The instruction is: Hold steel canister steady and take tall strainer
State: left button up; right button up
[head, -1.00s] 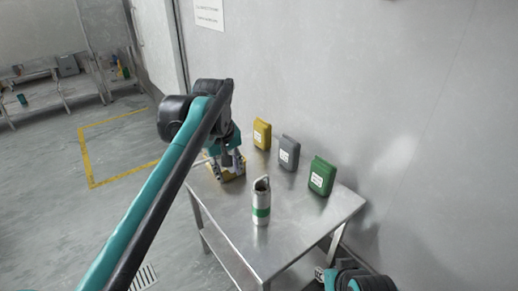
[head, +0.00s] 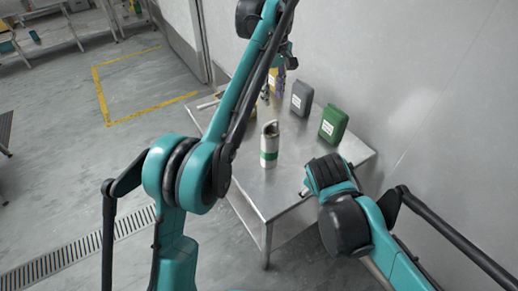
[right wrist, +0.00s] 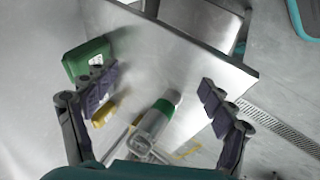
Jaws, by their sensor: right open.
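The steel canister (head: 269,158) with a green band stands upright on the metal table. A hooked metal piece, perhaps the tall strainer (head: 270,127), shows at its top. In the right wrist view the canister (right wrist: 159,118) appears between my right fingers but farther off, with the metal top (right wrist: 138,146) near the lower edge. My right gripper (right wrist: 160,98) is open and empty; in the head view it is mostly hidden by its own arm, right of the canister. My left gripper (head: 276,84) is behind the canister, by the yellow container, partly hidden by my left arm.
A grey container (head: 302,98) and a green container (head: 334,125) stand along the wall side of the metal table (head: 250,194). A yellow container (head: 273,78) is partly covered by my left gripper. The table front around the canister is clear.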

jog(key=w+a+n+h, duration=0.1)
jog(key=w+a+n, duration=0.5)
jog(key=w, duration=0.1)
jog(key=n+t+h, duration=0.3)
jog(key=n+t, duration=0.1)
jog(key=n, duration=0.8)
send_near(264, 149)
jog(key=x, duration=0.5)
jog(key=shift+d+r, duration=0.15)
jog(key=shift+d, duration=0.2)
jog(key=n, duration=0.1)
jog(key=f+n+t+h, duration=0.1)
jog(key=n, duration=0.1)
jog(key=shift+w+a, duration=0.2)
jog(key=shift+w, duration=0.05)
jog(key=shift+w+d+f, duration=0.1)
jog(key=shift+w+f, duration=0.05)
jog(key=shift+w, duration=0.05)
jog(key=shift+n, duration=0.3)
jog(key=x, duration=0.7)
jog(key=shift+w+d, duration=0.15)
